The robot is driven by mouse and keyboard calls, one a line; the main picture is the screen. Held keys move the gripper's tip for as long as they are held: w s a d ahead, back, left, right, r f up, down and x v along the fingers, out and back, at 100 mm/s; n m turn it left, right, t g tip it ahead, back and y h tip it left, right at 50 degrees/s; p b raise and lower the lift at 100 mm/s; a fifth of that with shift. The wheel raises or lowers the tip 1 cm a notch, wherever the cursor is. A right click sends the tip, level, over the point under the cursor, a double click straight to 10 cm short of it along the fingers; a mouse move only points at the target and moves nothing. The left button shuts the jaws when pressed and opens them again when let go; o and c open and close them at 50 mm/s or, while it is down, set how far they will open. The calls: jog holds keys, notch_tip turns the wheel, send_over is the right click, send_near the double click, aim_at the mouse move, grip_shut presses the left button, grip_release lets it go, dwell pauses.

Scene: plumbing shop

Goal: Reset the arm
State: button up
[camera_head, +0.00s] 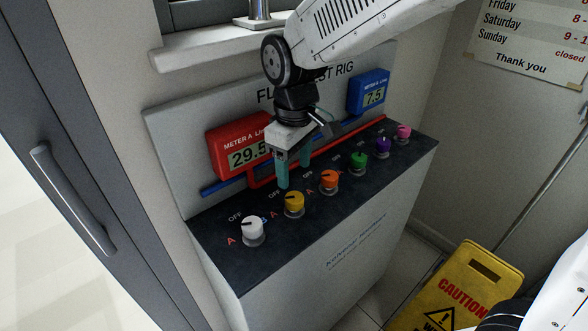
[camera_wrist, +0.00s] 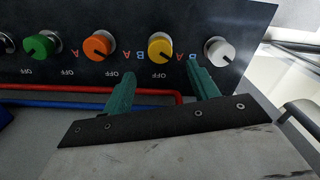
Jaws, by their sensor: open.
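My gripper (camera_head: 293,172) is open and empty, its two teal fingers pointing down over the back part of the dark panel top of the flow test rig. In the head view its fingertips are just behind the yellow knob (camera_head: 294,204) and the orange knob (camera_head: 329,181). In the wrist view the gripper (camera_wrist: 163,80) shows with its fingers apart, near the yellow knob (camera_wrist: 160,48) and the white knob (camera_wrist: 219,51). My arm reaches in from the upper right of the head view.
The rig also has a white knob (camera_head: 252,230), green knob (camera_head: 358,162), purple knob (camera_head: 383,147) and pink knob (camera_head: 403,133). Behind them are a red meter (camera_head: 240,144) reading 29.5 and a blue meter (camera_head: 369,92) reading 7.5. A yellow caution sign (camera_head: 460,287) stands at lower right.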

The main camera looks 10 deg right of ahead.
jog(key=s+d+r+m, duration=0.3)
jog(key=s+d+m, duration=0.2)
jog(key=s+d, duration=0.5)
jog(key=s+d+r+m+t, duration=0.1)
jog(key=s+d+r+m, duration=0.2)
jog(key=s+d, duration=0.7)
jog(key=shift+d+r+m, duration=0.25)
jog(key=shift+d+m, duration=0.15)
jog(key=shift+m, duration=0.6)
dwell(0.5)
